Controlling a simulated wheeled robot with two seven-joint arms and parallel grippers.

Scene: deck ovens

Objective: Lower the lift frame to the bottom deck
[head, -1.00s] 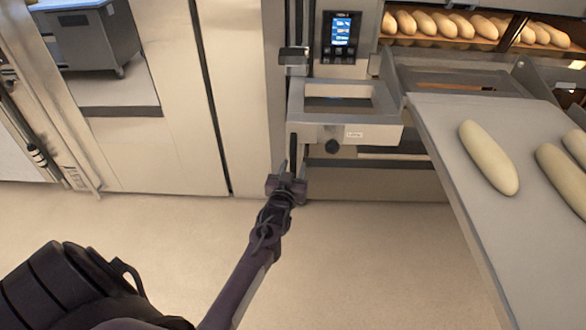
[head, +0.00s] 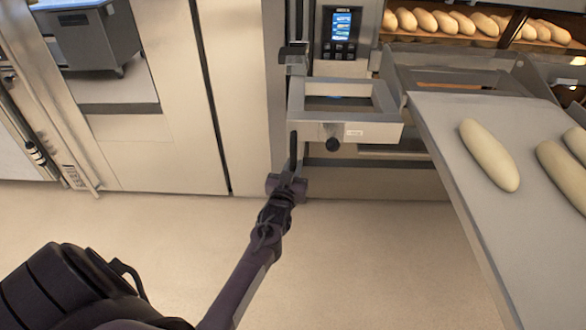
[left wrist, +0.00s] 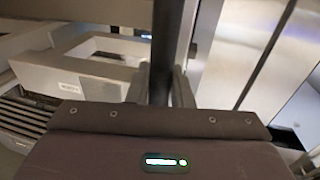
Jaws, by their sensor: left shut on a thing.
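The lift frame (head: 375,131) is a grey rectangular metal frame with an open middle, a small white label and a black round knob on its front. It stands in front of the oven, left of the loading board. A dark upright bar (head: 293,148) hangs at its left side. My left gripper (head: 290,171) is shut on the lower part of this bar. In the left wrist view the bar (left wrist: 161,45) runs between the fingers, and the lift frame (left wrist: 75,76) shows to the left. My right gripper is out of view.
A grey loading board (head: 465,195) with pale dough loaves slopes along the right side. Baked loaves (head: 455,21) sit in the lit oven deck behind. A control panel (head: 340,33) is above the lift frame. The floor (head: 360,260) below is clear.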

